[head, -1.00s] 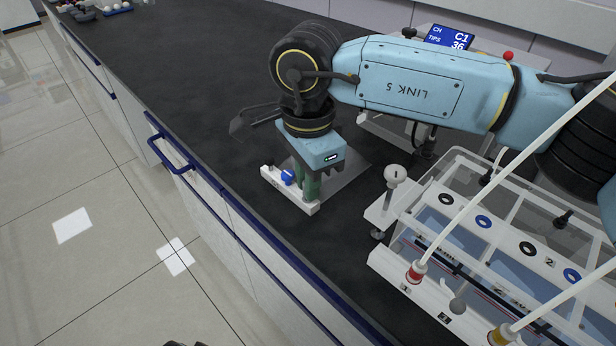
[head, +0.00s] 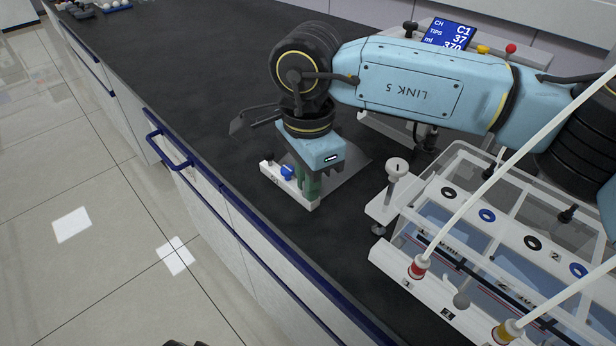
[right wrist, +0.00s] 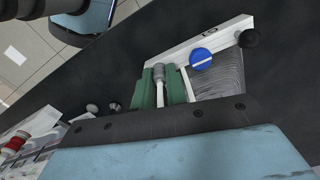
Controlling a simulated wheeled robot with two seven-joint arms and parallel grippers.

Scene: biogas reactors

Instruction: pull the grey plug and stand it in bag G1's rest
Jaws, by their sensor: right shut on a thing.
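My right gripper (head: 312,188) points down at the white bar (head: 292,192) of the bag, at the end away from its black knob. Its green fingers are shut on the grey plug (right wrist: 172,78), which shows between them in the right wrist view. The plug is at the bar; I cannot tell whether it is seated in the rest. The bar carries a blue tap (head: 287,172) and a label that seems to read G1 (right wrist: 208,32). The grey bag sheet (head: 345,172) lies behind it, partly hidden by the gripper. My left gripper is out of view.
The clear-topped reactor rack (head: 440,262) stands at right, with red (head: 418,267) and yellow (head: 507,331) fittings on white tubes and a rounded grey piece (head: 462,299) between them. A white-topped post (head: 396,168) stands nearby. The dark bench left of the gripper is clear.

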